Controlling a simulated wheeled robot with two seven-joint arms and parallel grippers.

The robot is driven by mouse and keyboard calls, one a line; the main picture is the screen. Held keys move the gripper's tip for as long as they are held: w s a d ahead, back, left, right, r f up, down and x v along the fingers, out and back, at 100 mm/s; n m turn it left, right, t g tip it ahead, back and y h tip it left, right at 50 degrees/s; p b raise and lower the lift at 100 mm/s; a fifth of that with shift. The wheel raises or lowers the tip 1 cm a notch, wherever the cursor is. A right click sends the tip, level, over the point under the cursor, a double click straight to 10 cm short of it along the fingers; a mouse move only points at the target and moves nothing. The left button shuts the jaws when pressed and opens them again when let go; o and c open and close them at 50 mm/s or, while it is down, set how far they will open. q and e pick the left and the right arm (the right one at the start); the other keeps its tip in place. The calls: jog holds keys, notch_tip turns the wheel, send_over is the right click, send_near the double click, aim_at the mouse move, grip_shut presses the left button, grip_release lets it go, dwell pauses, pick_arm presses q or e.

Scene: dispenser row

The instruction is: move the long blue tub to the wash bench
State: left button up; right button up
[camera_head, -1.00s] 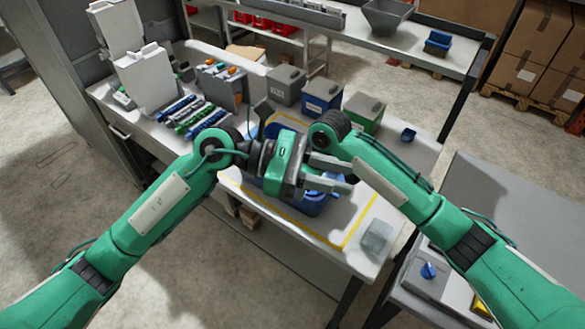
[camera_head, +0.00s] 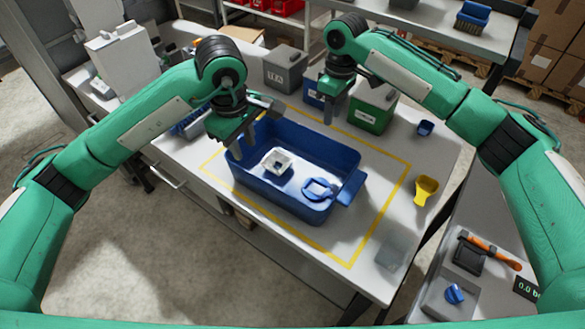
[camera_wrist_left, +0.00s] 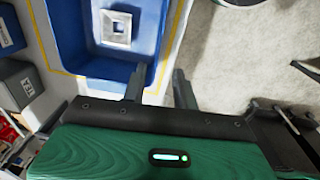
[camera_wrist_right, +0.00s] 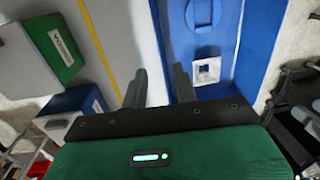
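The long blue tub (camera_head: 335,155) stands on the white table inside a yellow outline. It holds a white square piece (camera_head: 277,163) with a hole and a blue ring-like piece (camera_head: 319,190). Contact is unclear. I cannot identify the wash bench with certainty.
A grey TEA bin (camera_head: 285,70) and a green bin (camera_head: 371,110) stand behind the tub. A blue cup (camera_head: 425,128) and a yellow scoop (camera_head: 426,188) are to its right. A grey bench at right holds an orange-handled tool (camera_head: 490,251) and a blue knob (camera_head: 454,293).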

aim_at(252, 174)
jog(key=shift+f, duration=0.1)
